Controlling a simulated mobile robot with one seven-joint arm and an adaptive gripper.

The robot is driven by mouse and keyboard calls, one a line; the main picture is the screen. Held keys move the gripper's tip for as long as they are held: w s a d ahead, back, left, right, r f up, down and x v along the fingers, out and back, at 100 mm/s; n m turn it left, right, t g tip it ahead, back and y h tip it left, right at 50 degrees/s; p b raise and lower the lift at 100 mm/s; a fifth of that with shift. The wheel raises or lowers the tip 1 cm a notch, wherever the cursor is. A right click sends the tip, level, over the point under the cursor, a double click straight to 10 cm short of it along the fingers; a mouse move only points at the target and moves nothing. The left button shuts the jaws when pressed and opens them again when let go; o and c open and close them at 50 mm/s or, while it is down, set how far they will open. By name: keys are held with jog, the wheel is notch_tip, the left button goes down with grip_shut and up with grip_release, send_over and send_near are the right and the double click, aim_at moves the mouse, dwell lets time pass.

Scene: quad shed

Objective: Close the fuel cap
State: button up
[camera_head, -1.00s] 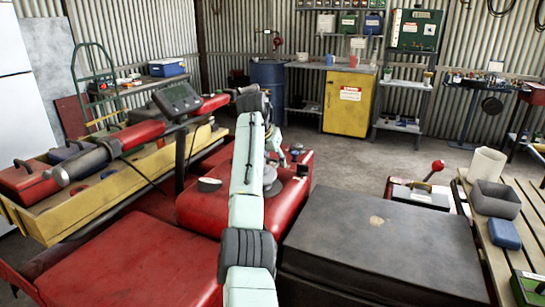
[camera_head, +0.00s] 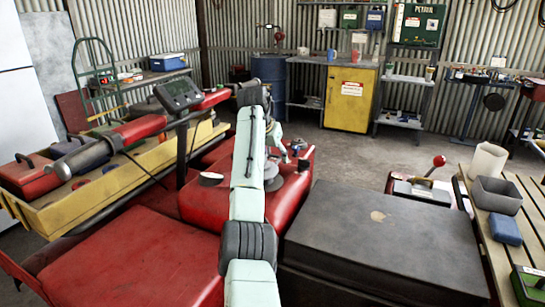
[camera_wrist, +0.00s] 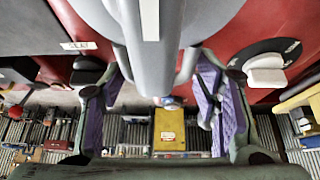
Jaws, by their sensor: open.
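The fuel cap (camera_wrist: 155,50) appears to be the large grey round part with a raised bar and white stripe at the top middle of the wrist view. Its grey disc (camera_head: 273,177) shows partly behind my arm in the head view, on the red tank (camera_head: 297,190). My gripper (camera_wrist: 155,100) is open, its purple-padded fingers on either side of the cap's bar. I cannot tell whether they touch it. In the head view my gripper is small and mostly hidden by my arm. How the cap is seated cannot be made out.
A white knob (camera_wrist: 265,70) on a dark dial is right of the gripper in the wrist view. A dark box (camera_head: 385,235) lies right of my arm. Open floor lies beyond.

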jog(key=v, duration=1.1)
jog(key=shift+s+a+r, duration=0.2)
jog(key=shift+r, duration=0.1)
